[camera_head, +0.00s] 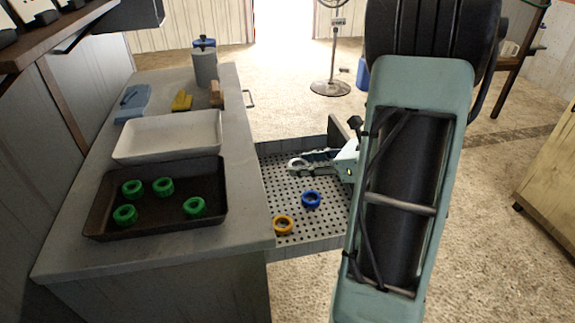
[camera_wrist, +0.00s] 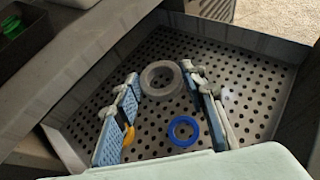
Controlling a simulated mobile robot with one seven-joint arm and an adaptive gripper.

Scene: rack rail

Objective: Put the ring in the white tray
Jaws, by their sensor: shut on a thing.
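A grey ring (camera_head: 292,166) is between the fingertips of my gripper (camera_head: 303,161), over the perforated drawer. In the wrist view the grey ring (camera_wrist: 147,80) sits between the two blue-padded fingers of my gripper (camera_wrist: 163,82), which are shut on it. Whether the ring still touches the drawer floor is hard to tell. The white tray (camera_head: 168,137) stands on the grey counter to the left of the drawer and looks empty. It is not clearly visible in the wrist view.
The open drawer (camera_head: 268,190) also holds a blue ring (camera_head: 311,193) and an orange ring (camera_head: 283,219). A dark tray (camera_head: 150,226) with several green rings lies in front of the white tray. A grey canister (camera_head: 205,70), yellow item (camera_head: 181,101) and blue item (camera_head: 133,102) stand behind it.

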